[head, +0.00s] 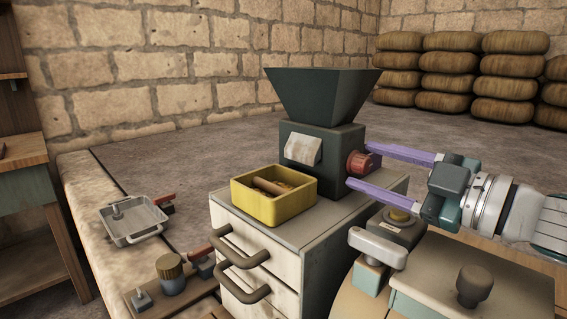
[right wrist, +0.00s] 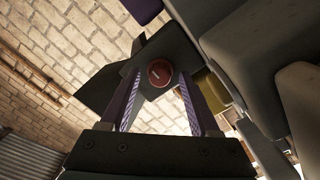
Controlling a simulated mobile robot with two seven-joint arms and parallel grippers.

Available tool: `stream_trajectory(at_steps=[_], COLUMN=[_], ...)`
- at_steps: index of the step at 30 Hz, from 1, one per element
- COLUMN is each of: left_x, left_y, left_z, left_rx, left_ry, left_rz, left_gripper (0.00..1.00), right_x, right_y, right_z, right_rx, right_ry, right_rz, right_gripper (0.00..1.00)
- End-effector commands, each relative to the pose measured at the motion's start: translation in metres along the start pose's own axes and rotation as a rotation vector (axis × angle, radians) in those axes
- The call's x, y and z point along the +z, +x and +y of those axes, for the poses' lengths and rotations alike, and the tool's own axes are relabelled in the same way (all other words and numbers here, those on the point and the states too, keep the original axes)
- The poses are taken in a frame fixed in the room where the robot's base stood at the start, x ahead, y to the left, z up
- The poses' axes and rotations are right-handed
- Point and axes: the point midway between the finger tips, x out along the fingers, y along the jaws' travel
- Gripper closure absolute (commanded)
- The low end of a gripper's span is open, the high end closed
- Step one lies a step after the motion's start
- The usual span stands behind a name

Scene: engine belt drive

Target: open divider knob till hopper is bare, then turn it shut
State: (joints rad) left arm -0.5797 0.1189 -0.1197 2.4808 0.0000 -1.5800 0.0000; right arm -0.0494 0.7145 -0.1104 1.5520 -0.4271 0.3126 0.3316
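The dark green hopper (head: 322,95) flares upward on a dark box-shaped housing (head: 330,140) with a pale spout on its front. Its inside is hidden by its walls. The red divider knob (head: 358,162) is on the housing's right side. In the right wrist view the knob (right wrist: 160,73) shows a short pale mark, slightly tilted. My right gripper (head: 357,165) is open, its purple fingers on either side of the knob, with gaps visible in the wrist view. A yellow bin (head: 264,209) below the spout holds brown pieces. My left gripper is not in view.
The housing and bin stand on a pale drawer cabinet (head: 255,240) with dark handles. A grey metal tray (head: 133,220) and a brush-like round piece (head: 170,272) are at left. Stacked sacks (head: 450,75) stand by the far wall. Floor behind the cabinet is clear.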

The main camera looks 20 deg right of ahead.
Motion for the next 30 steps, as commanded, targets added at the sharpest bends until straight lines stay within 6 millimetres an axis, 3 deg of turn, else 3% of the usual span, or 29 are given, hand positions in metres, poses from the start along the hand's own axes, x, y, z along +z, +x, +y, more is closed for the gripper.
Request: stream_trajectory(at_steps=[2,16,30], left_x=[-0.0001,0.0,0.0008], left_y=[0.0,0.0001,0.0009], left_z=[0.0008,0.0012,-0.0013], left_rx=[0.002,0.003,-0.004], left_ry=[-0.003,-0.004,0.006], left_rz=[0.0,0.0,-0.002], left_gripper=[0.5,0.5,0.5], right_x=[-0.0001,-0.0002,0.0], right_y=[-0.0001,-0.0003,-0.0003], right_z=[0.0,0.0001,-0.0001], right_rx=[0.0,0.0,0.001], right_ry=[0.0,0.0,-0.026], right_rz=[0.0,0.001,0.002], right_gripper=[0.47,1.0,1.0])
